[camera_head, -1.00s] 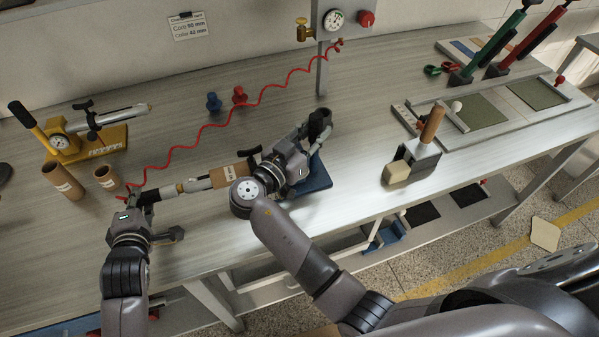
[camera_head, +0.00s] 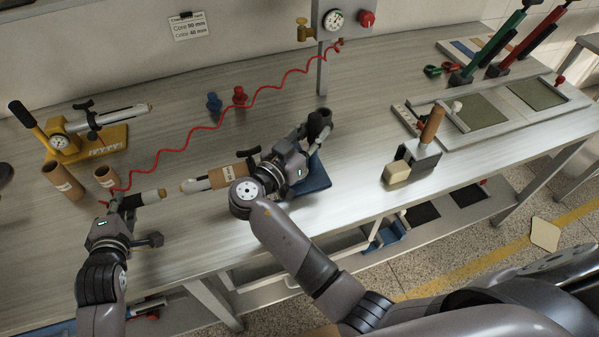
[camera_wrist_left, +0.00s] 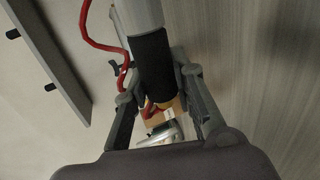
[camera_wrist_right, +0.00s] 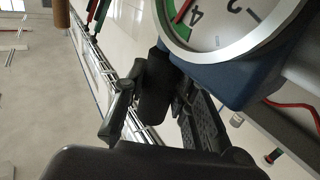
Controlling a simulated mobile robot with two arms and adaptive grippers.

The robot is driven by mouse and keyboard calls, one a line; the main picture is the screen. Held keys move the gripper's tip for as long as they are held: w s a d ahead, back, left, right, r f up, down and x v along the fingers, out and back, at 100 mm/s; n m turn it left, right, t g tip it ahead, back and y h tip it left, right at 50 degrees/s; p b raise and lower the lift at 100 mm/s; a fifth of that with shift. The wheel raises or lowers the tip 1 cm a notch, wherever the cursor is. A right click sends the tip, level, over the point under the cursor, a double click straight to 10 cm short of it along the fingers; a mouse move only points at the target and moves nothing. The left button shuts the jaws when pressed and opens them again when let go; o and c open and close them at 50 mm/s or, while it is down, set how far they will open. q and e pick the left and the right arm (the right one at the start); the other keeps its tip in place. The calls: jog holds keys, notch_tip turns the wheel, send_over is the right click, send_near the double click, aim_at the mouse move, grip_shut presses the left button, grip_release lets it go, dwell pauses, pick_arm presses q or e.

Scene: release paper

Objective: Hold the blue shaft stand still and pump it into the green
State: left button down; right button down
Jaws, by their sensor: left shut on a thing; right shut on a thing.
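The blue shaft stand (camera_head: 314,180) is mostly hidden behind my right gripper (camera_head: 318,138) in the head view. My right gripper is shut on the stand's black post (camera_wrist_right: 155,95). A shaft with a cardboard core (camera_head: 230,175) reaches left from the stand. My left gripper (camera_head: 128,203) is shut on a silver air chuck with a black sleeve (camera_wrist_left: 155,65). The chuck's tip is apart from the shaft's end.
A red coiled hose (camera_head: 215,125) runs from the wall gauge post (camera_head: 322,70) to the air chuck. A yellow shaft stand (camera_head: 92,142) and two cardboard cores (camera_head: 62,182) stand at left. A grey block with a wooden handle (camera_head: 428,155) stands right.

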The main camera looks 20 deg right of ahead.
jog(key=shift+d, duration=0.1)
dwell(0.3)
jog(key=c, duration=1.8)
grip_release()
jog(key=shift+r, duration=0.15)
jog(key=o, duration=0.5)
jog(key=shift+o, duration=0.3)
jog(key=shift+f, duration=0.25)
